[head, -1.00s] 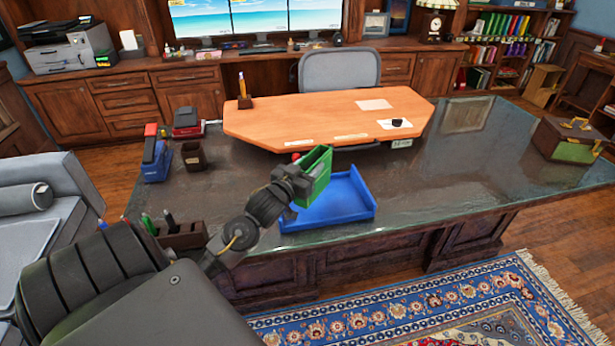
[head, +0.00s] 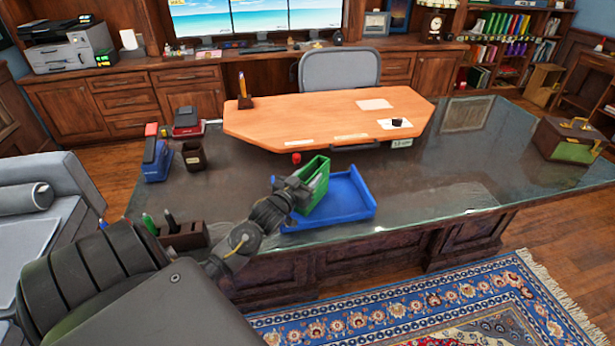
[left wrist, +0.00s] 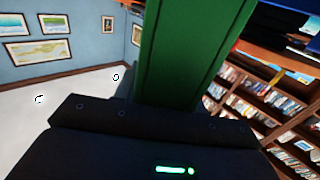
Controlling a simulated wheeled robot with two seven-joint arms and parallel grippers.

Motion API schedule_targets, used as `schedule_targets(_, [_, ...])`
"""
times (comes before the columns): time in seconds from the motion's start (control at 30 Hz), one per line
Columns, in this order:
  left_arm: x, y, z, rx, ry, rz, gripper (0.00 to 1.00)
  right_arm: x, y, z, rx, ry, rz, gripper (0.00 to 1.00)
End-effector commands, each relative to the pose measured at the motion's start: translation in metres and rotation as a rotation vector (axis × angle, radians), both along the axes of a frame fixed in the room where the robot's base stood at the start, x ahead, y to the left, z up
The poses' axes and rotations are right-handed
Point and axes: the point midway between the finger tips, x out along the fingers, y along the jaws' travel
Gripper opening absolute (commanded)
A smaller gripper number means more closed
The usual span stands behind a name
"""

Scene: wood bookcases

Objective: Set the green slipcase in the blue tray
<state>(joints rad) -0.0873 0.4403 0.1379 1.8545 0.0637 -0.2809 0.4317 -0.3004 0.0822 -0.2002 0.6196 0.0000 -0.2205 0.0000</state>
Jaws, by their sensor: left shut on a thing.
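The green slipcase (head: 314,183) is held in my left gripper (head: 296,190), which is shut on it. The slipcase is tilted and sits over the left part of the blue tray (head: 350,205). From the head view I cannot tell whether it touches the tray floor. In the left wrist view the green slipcase (left wrist: 190,50) rises from the gripper jaws (left wrist: 160,108). The tray lies on the dark glass-topped desk near its front edge. The tray's left side is partly hidden by the slipcase and my gripper. My right gripper is not in view.
A small red object (head: 296,158) stands just behind the slipcase. A dark pen holder (head: 182,237) is near my left arm. A brown cup (head: 194,156) and a blue item (head: 156,160) stand at the desk's left. The desk (head: 440,190) right of the tray is clear.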

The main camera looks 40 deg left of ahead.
Motion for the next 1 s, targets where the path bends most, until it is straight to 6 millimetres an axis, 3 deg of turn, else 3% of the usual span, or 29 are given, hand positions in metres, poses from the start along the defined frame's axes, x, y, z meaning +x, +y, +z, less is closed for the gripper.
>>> schedule_targets(0.03, [0.000,0.000,-0.002,-0.001,0.000,0.000,0.02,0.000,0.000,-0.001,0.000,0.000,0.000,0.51])
schedule_targets(0.07, [0.000,0.000,-0.002,0.000,0.000,0.000,0.43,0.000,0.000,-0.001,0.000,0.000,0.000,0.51])
schedule_targets(0.2, [0.000,0.000,-0.002,0.000,0.000,0.000,0.62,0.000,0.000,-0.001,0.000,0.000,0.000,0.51])
schedule_targets(0.57, [-0.001,-0.001,0.002,0.000,0.001,-0.001,0.62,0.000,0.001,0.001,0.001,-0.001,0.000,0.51])
schedule_targets(0.67, [-0.013,-0.003,-0.001,0.000,0.002,-0.001,0.62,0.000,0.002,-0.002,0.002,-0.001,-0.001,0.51])
schedule_targets(1.0, [-0.083,-0.015,-0.001,-0.001,0.003,0.000,0.62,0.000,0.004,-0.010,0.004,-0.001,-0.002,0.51])
